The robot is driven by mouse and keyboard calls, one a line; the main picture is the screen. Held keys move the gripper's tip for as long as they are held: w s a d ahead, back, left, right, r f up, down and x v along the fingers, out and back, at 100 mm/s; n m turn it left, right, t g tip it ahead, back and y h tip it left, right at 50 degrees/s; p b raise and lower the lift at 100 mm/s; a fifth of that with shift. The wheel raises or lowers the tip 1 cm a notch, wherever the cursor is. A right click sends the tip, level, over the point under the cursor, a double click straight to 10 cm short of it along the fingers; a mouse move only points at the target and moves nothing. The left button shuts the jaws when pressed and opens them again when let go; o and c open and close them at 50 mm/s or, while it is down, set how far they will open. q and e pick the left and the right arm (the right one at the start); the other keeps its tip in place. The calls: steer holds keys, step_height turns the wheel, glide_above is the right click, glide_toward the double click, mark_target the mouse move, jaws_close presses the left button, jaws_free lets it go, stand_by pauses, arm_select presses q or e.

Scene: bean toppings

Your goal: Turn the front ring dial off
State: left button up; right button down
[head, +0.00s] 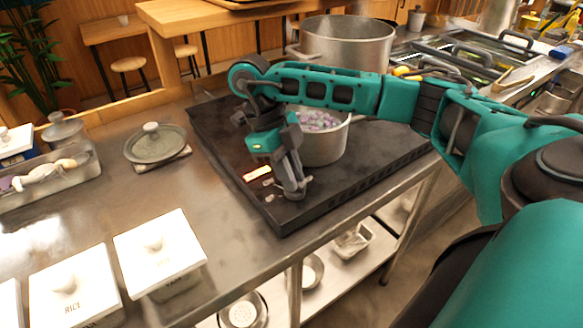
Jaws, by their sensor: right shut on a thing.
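The black stove (348,185) stands on the steel counter, with its controls on the near left part. My right gripper (293,188) points down at the stove's control area and is shut on a small dial there. The fingers hide most of the dial, so its setting cannot be read. Beside the fingers, a lit display (257,173) glows orange. A small knob-like part (269,198) shows to the left of the fingertips. My left gripper is out of view.
A pot (325,145) with purple-pink contents stands on the stove just behind my right gripper. A large steel pot (345,45) is farther back. White lidded containers (158,252) stand at the front left. A round lid (155,143) lies on the counter.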

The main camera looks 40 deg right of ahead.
steer(key=n, duration=0.2)
steer(key=n+t+h, duration=0.1)
steer(key=n, duration=0.1)
steer(key=shift+a+n+h, duration=0.15)
steer(key=shift+n+h, duration=0.15)
steer(key=shift+s+a+n+t+h+b, duration=0.1)
steer(key=shift+n+t+h+b, duration=0.15)
steer(key=shift+n, duration=0.7)
steer(key=shift+s+n+t+h+b, duration=0.15)
steer(key=shift+n+t+b, duration=0.2)
steer(key=shift+n, duration=0.6)
steer(key=c, duration=1.1)
jaws_free()
steer(key=shift+p+v, duration=1.95)
steer(key=shift+v, duration=4.5)
steer(key=shift+a, duration=0.1)
